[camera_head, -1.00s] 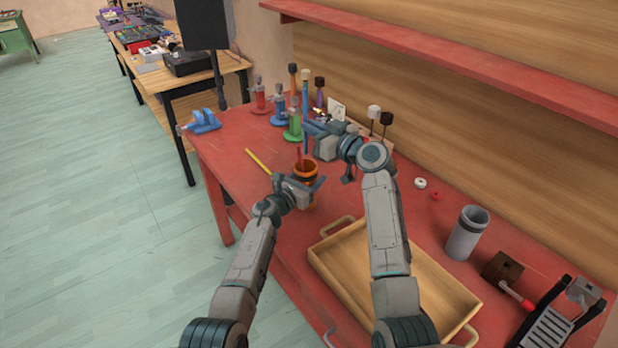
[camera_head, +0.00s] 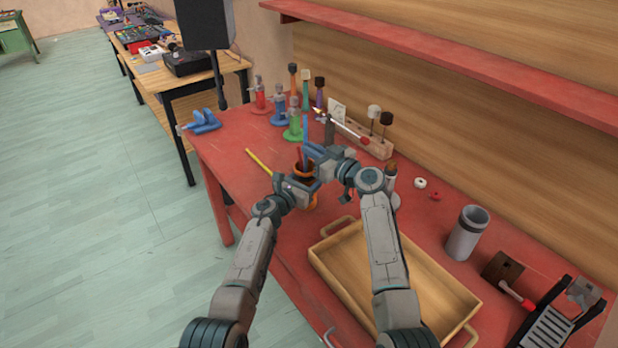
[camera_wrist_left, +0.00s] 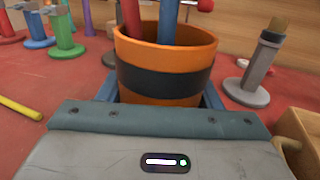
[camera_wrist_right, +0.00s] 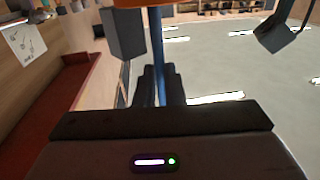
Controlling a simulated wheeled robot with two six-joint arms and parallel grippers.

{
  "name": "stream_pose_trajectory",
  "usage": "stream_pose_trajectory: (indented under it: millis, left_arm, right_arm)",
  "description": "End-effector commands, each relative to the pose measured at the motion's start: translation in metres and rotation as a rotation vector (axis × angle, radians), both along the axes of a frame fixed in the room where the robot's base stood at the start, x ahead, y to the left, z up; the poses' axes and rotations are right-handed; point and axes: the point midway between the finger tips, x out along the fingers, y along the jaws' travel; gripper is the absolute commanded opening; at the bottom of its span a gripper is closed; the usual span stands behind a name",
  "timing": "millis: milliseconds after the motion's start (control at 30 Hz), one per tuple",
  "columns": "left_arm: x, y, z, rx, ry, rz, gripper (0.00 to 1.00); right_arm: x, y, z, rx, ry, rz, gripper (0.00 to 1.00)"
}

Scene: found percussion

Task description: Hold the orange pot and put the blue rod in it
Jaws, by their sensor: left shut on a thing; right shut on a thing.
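The orange pot (camera_wrist_left: 190,50) with a dark band stands upright on the red table, between the fingers of my left gripper (camera_head: 303,185), which is shut on it. The pot also shows in the head view (camera_head: 304,168), partly hidden by my grippers. A red rod (camera_wrist_left: 131,18) stands in it. The blue rod (camera_head: 305,130) is held upright by my right gripper (camera_head: 310,152), just over the pot. In the left wrist view the blue rod's lower part (camera_wrist_left: 168,22) is inside the pot's rim; its lower end is hidden. The right wrist view shows the blue rod (camera_wrist_right: 158,55) between the fingers.
A yellow rod (camera_head: 259,163) lies left of the pot. Red, blue and green stands (camera_head: 294,128) are behind it. A wooden tray (camera_head: 410,275) is at the front right, with a grey cylinder (camera_head: 467,232) beyond it. A wooden rack (camera_head: 372,143) stands at the back.

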Motion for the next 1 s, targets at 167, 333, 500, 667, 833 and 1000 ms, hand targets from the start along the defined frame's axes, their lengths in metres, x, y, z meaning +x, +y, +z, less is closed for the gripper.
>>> stream_pose_trajectory:
  millis: [167,333,500,667,833,1000]
  left_arm:
    - [-0.0001,0.0001,-0.0004,0.001,0.001,0.0,0.31]
    - [-0.0001,0.0001,-0.0004,0.001,0.001,0.0,0.31]
    - [-0.0001,0.0001,-0.0004,0.001,0.001,0.0,0.31]
    - [-0.0001,0.0001,-0.0004,0.001,0.001,0.0,0.31]
    - [-0.0001,0.0001,-0.0004,0.001,0.001,0.0,0.31]
    - [-0.0001,0.0001,-0.0004,0.001,0.001,0.0,0.31]
  right_arm:
    - [-0.0001,-0.0003,-0.0116,0.0,0.001,-0.001,0.0]
    - [-0.0001,-0.0003,-0.014,0.0,0.0,-0.001,0.0]
    - [-0.0002,-0.0002,-0.0138,0.0,0.0,-0.001,0.0]
    - [-0.0001,-0.0002,-0.0137,0.0,0.0,-0.001,0.14]
    - [-0.0001,-0.0002,-0.0136,0.0,0.0,-0.001,0.14]
    - [-0.0002,-0.0001,-0.0135,0.0,0.0,-0.001,0.14]
